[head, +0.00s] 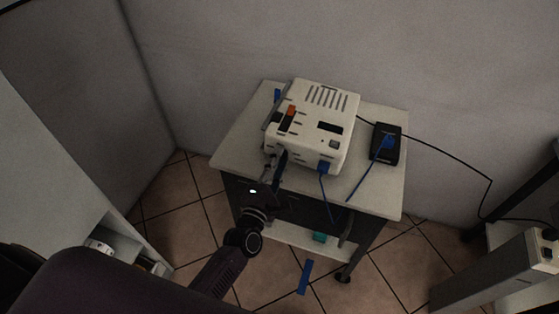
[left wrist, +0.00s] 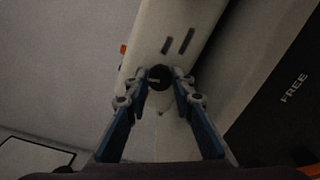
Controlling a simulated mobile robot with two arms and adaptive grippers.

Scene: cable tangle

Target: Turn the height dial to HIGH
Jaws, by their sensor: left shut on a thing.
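A white box-shaped device (head: 312,125) with slots, an orange switch and a dark display stands on a small cart. It fills the upper middle of the left wrist view (left wrist: 185,25). A round black dial (left wrist: 159,77) sits on its near face in the left wrist view. My left gripper (head: 277,162) is at the device's front left side in the head view. Its blue fingers (left wrist: 159,84) are shut on the dial, one on each side. The dial's marks and setting are too small and dark to read. My right gripper is in no view.
The cart top (head: 238,142) also holds a black box (head: 386,146) with a blue cable. Another blue cable hangs from the device's front, and a black cable runs right. The wall is close behind the cart.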

